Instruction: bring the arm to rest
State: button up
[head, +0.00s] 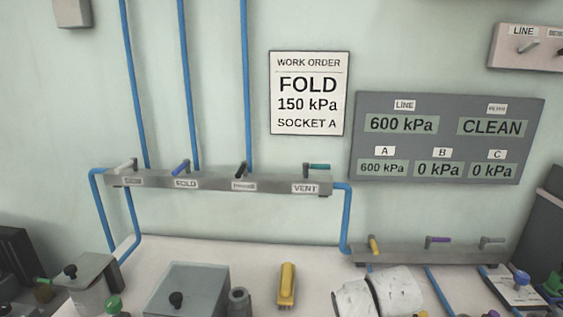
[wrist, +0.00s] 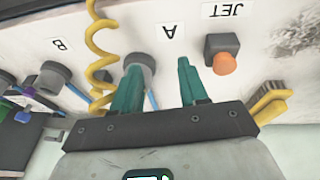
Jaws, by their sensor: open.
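My gripper (wrist: 158,66) shows in the wrist view with its two green fingers apart and nothing between them. The left finger overlaps a round grey socket (wrist: 143,62) near the label A (wrist: 169,32); I cannot tell whether they touch. The right finger stands between that socket and a dark block with an orange button (wrist: 225,64) by the JET label. I cannot make out the gripper fingers in the head view.
A yellow coiled hose (wrist: 98,45) hangs left of the fingers, and a yellow brush (wrist: 270,101) lies right. A valve manifold (head: 215,184) and a display panel (head: 446,140) reading 600 kPa for LINE and A are on the wall. A grey box (head: 187,290) stands on the bench.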

jog(key=s+d+f+g, duration=0.1)
jog(key=s+d+f, duration=0.1)
jog(key=s+f, duration=0.45)
jog(key=s+d+f, duration=0.2)
jog(key=s+f, duration=0.1)
jog(key=s, duration=0.7)
jog(key=s+d+f+g+y, duration=0.1)
jog(key=s+d, duration=0.1)
jog(key=s, duration=1.7)
jog(key=shift+s+d+f, duration=0.15)
jog(key=shift+s+f, duration=0.1)
jog(key=shift+s, duration=0.15)
